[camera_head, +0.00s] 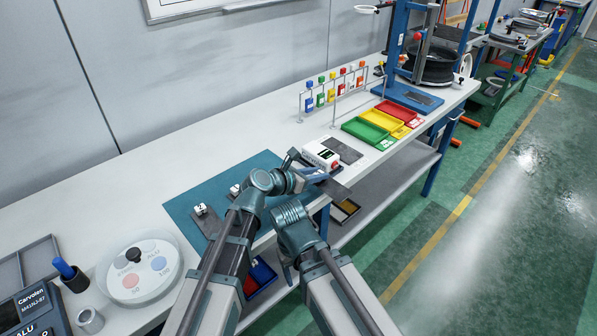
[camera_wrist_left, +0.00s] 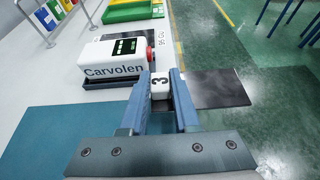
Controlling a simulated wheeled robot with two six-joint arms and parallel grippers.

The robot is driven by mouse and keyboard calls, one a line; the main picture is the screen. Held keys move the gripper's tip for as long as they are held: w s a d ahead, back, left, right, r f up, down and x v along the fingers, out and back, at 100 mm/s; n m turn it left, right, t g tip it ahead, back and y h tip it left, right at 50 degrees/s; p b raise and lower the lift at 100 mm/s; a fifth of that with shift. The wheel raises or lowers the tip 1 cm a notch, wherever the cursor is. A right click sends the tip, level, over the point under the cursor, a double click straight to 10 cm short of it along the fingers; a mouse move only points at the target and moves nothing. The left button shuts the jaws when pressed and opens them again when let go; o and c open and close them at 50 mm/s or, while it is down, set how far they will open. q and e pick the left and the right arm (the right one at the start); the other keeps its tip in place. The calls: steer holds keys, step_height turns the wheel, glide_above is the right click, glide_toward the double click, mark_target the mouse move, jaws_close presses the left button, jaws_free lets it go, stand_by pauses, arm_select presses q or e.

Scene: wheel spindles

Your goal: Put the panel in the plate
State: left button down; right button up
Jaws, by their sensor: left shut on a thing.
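My left gripper (camera_head: 318,174) is shut on a white block marked 3 (camera_wrist_left: 160,86). A flat dark panel (camera_wrist_left: 217,88) extends to the right from beside the block, and it also shows past the gripper in the head view (camera_head: 337,190). The panel is out at the table's front edge, with green floor behind it in the wrist view. A flat dark plate (camera_head: 346,150) lies on the table beside the white Carvolen device (camera_head: 319,154). The gripper is on the near side of this device. My right gripper cannot be made out; only its arm shows.
A teal mat (camera_head: 180,203) carries more dark panels (camera_head: 210,224) with white blocks. Green (camera_head: 365,135), yellow and red trays stand beyond the device, near a rack of coloured tags (camera_head: 332,92). A round white dial (camera_head: 138,286) is at the lower left.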

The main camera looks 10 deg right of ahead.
arm_select(q)
steer(key=shift+s+d+r, duration=0.1)
steer(key=shift+s+d, duration=0.15)
steer(key=shift+d, duration=0.55)
step_height(320, 180, up, 4)
steer(key=p, duration=0.4)
steer(key=shift+f, duration=0.2)
